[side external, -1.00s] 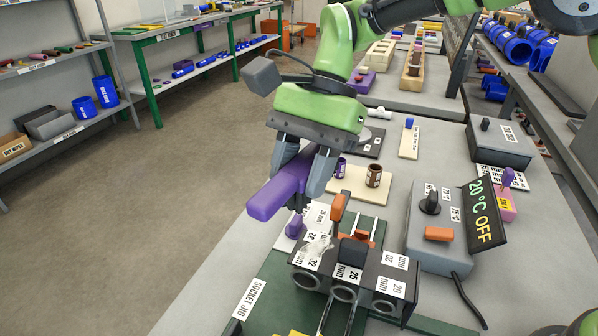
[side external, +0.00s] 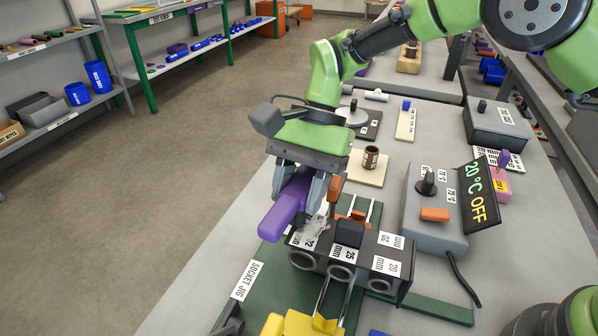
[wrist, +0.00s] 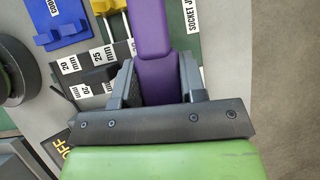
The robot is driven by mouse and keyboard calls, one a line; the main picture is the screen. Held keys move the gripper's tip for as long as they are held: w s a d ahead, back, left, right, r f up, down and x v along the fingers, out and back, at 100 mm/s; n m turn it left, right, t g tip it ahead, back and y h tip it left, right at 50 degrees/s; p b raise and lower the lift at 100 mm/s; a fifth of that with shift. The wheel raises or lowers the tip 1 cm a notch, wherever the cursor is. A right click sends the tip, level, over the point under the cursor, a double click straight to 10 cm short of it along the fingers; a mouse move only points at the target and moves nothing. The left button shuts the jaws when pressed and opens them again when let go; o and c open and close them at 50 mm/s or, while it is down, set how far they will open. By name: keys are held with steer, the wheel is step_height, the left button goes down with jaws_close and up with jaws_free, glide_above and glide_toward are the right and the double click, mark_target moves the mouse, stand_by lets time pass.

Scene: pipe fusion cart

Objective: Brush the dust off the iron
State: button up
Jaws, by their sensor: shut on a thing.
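The iron (side external: 345,255) is a dark block with several round sockets and white size labels such as 32, 25 and 20 mm. A pale, whitish dust patch (side external: 312,229) lies on its top at the left, by the 32 label. My gripper (side external: 300,194) is shut on a purple brush handle (side external: 281,214), just behind and above the iron's left end. The handle also shows in the wrist view (wrist: 152,38), between both fingers. The brush's bristles are hidden, so I cannot tell whether they touch the dust.
A grey control box (side external: 433,222) with a display (side external: 483,200) reading 20 °C OFF stands right of the iron. A yellow part (side external: 310,324) stands in front.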

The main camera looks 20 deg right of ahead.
steer(key=shift+f, duration=0.75)
steer(key=shift+s+a+f, duration=0.15)
steer(key=shift+s+a, duration=0.35)
steer(key=shift+a, duration=0.05)
steer(key=shift+c, duration=0.3)
steer(key=shift+s+a, duration=1.85)
steer(key=shift+s, duration=0.05)
steer(key=w+d, duration=0.4)
steer(key=shift+w+d, duration=0.3)
steer(key=shift+w, duration=0.05)
steer(key=shift+w+d, duration=0.1)
steer(key=shift+r, duration=4.15)
